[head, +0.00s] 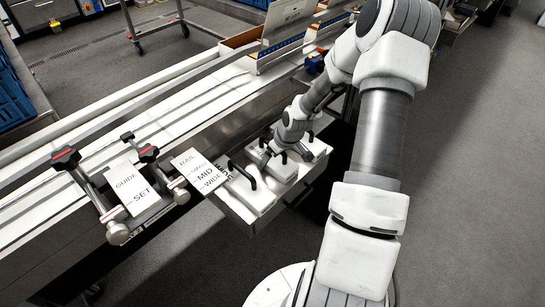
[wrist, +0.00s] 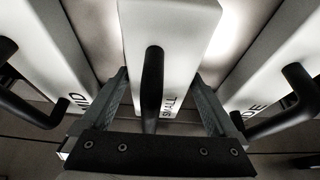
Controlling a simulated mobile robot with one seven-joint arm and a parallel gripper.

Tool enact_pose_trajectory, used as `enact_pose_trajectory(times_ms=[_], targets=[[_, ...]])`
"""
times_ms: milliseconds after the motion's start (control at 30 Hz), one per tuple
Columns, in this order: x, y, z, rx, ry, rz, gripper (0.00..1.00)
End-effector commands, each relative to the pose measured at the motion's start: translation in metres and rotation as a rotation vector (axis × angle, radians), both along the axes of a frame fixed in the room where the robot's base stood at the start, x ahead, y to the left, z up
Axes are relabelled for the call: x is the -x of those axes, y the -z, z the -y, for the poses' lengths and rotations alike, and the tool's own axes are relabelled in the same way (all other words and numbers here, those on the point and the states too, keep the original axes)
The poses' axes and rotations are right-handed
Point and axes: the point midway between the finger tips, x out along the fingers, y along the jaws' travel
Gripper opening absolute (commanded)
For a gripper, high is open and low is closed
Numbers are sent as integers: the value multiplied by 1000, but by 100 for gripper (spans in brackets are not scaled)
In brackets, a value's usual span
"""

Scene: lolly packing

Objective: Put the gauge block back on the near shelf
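The gauge block marked SMALL (wrist: 185,35) is a white slab with a black bar handle (wrist: 153,75), seen in the middle of the wrist view. In the head view it appears to be the middle block (head: 284,172) of three in a row on the near shelf (head: 237,212). My gripper (wrist: 161,78) is open, with its fingers spread either side of the handle and no clear contact. In the head view my gripper (head: 278,152) is low over the middle block, and the wrist partly hides that block.
Similar handled blocks flank it: one marked MID (wrist: 40,50) on the left and one ending in "DE" (wrist: 270,65) on the right of the wrist view. Open floor (head: 470,200) lies right.

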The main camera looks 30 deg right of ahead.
Motion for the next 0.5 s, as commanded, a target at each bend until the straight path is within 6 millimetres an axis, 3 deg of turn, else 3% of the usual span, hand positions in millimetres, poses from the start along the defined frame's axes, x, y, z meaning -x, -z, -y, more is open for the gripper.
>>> enact_pose_trajectory(times_ms=[267, 500], targets=[[0, -2, 0, -1, 0, -1, 100], [11, -35, 5, 1, 2, 1, 100]])
